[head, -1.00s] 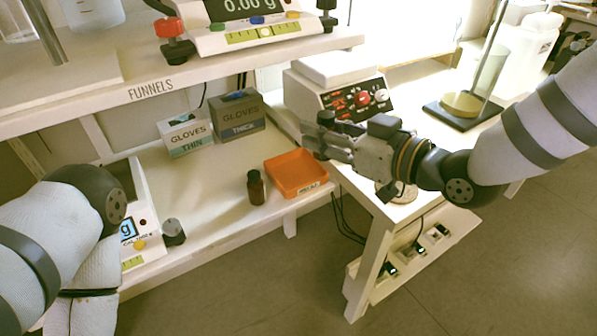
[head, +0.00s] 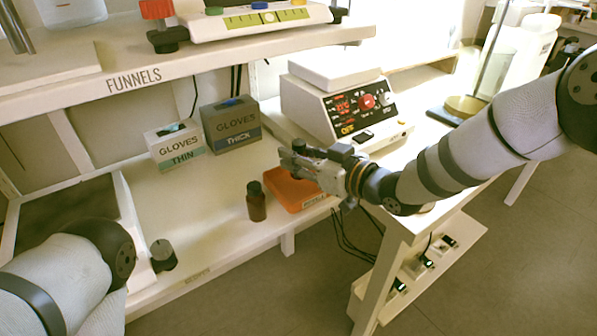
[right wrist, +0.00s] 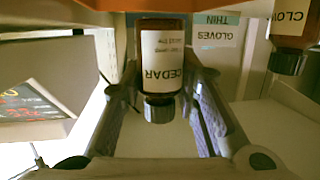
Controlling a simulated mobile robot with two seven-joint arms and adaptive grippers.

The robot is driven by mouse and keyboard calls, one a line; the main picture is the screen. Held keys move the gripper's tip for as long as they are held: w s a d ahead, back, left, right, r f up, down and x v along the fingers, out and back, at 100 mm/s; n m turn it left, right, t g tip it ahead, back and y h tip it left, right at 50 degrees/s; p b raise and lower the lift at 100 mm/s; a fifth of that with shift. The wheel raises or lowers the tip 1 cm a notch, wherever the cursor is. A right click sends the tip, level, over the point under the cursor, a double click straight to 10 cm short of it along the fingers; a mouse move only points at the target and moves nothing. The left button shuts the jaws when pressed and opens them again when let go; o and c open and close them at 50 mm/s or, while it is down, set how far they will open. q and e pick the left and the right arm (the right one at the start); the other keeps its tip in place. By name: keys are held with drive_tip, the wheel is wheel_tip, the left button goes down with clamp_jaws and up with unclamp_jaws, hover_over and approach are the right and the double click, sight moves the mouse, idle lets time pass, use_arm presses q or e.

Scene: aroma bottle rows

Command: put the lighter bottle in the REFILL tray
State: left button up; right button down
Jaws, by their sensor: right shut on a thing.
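My right gripper (head: 297,160) is over the back part of the orange tray (head: 305,196). A second brown bottle (head: 256,201) with a black cap stands on the bench just left of the tray. In the right wrist view a bottle with a partly visible label beginning CLO (right wrist: 292,35) shows at the right edge. Whether the held bottle touches the tray cannot be told. My left gripper is out of view.
Two glove boxes, THIN (head: 178,144) and THICK (head: 232,125), stand behind the tray. A device with knobs (head: 345,105) is on the side table to the right. The FUNNELS shelf (head: 200,62) overhangs the bench. Bare bench lies left of the standing bottle.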

drive_tip(key=shift+w+a+f+b, duration=0.1)
drive_tip(key=shift+f+b, duration=0.05)
drive_tip(key=shift+f, duration=0.75)
drive_tip(key=shift+w+f+b, duration=0.1)
drive_tip(key=shift+f+b, duration=0.05)
drive_tip(key=shift+f, duration=0.75)
drive_tip(key=c, duration=1.2)
unclamp_jaws()
drive_tip(key=shift+f, duration=0.1)
drive_tip(key=shift+c, duration=0.2)
